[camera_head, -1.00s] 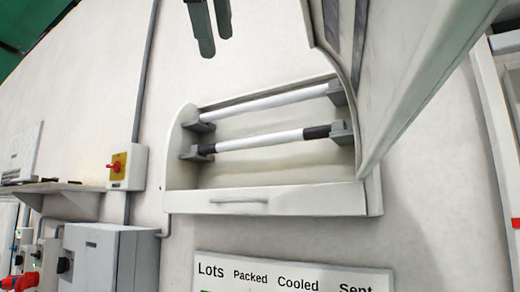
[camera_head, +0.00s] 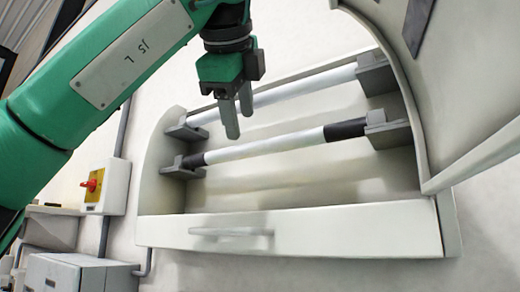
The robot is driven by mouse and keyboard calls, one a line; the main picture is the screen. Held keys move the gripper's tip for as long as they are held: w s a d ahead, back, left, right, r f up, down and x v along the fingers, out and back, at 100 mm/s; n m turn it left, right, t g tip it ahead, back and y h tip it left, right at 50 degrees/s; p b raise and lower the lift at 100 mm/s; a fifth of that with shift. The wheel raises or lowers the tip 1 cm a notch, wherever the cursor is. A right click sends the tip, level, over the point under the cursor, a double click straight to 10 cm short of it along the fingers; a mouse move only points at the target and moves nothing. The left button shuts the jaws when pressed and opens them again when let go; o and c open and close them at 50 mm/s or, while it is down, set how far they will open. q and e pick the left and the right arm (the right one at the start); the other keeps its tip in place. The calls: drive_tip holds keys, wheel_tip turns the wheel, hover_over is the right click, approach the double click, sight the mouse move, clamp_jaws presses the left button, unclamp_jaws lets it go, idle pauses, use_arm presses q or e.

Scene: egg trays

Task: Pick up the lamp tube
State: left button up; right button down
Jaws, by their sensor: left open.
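Two lamp tubes lie in an open wall cabinet. The upper tube (camera_head: 300,87) is white and spans between grey holders. The lower tube (camera_head: 270,146) is white with black ends and sits in its own pair of holders. My left gripper (camera_head: 238,118) hangs with its fingers pointing down, open and empty. It covers part of the upper tube and its fingertips end just above the lower tube in the picture. I cannot tell how far it is from either tube in depth. My right gripper is out of view.
The cabinet (camera_head: 290,230) has a front ledge with a handle (camera_head: 232,232). Its raised door (camera_head: 480,110) hangs at the right. A red-knobbed switch box (camera_head: 106,186) and a grey box (camera_head: 80,273) are on the wall at lower left.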

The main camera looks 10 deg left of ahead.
sight(244, 145)
use_arm(q)
drive_tip(key=x, duration=0.2)
drive_tip(key=p+x, duration=0.1)
drive_tip(key=x, duration=0.1)
drive_tip(key=shift+s+a+f, duration=0.1)
drive_tip(key=shift+f, duration=0.2)
drive_tip(key=shift+f+p, duration=0.15)
drive_tip(key=shift+p, duration=0.15)
drive_tip(key=shift+c, duration=0.2)
drive_tip(key=c, duration=0.8)
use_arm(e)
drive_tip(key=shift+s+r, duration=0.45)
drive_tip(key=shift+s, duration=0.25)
